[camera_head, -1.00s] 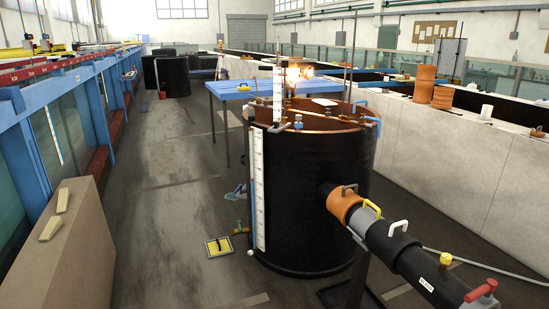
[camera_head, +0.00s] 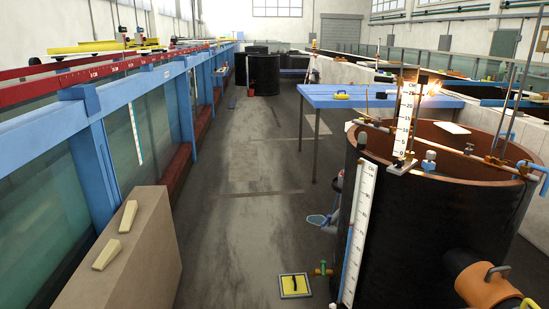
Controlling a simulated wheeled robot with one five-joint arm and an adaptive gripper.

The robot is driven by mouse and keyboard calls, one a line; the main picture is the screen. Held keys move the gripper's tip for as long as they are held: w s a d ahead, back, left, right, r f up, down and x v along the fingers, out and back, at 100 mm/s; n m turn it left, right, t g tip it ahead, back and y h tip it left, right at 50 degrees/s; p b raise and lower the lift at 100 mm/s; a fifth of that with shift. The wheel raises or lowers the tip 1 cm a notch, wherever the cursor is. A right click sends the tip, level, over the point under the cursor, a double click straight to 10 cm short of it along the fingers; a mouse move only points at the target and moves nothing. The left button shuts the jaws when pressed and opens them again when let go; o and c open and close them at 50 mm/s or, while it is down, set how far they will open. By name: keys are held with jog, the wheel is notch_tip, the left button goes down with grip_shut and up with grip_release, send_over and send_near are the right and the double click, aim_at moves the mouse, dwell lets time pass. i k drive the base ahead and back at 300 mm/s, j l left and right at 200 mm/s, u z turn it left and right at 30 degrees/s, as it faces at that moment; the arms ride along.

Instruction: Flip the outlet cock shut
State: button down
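A small brass cock with a green lever (camera_head: 322,269) sits low at the left foot of the big black tank (camera_head: 420,215), just left of the white scale. I take it to be the outlet cock. Its lever looks upright, across the short horizontal brass body, but it is small and I cannot tell its exact setting. My gripper is not in view, so nothing of mine is seen near the cock.
A yellow-topped square plate (camera_head: 294,285) lies on the floor left of the cock. A blue table (camera_head: 375,97) stands behind the tank. A tan block with two wedges (camera_head: 125,255) and the blue-framed glass flume (camera_head: 100,150) line the left. The floor aisle between is clear.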

aim_at(328, 217)
jog(key=i, duration=1.75)
jog(key=i+z, duration=0.15)
jog(key=i, duration=0.35)
jog(key=i+j+z, duration=0.15)
jog(key=i, duration=0.4)
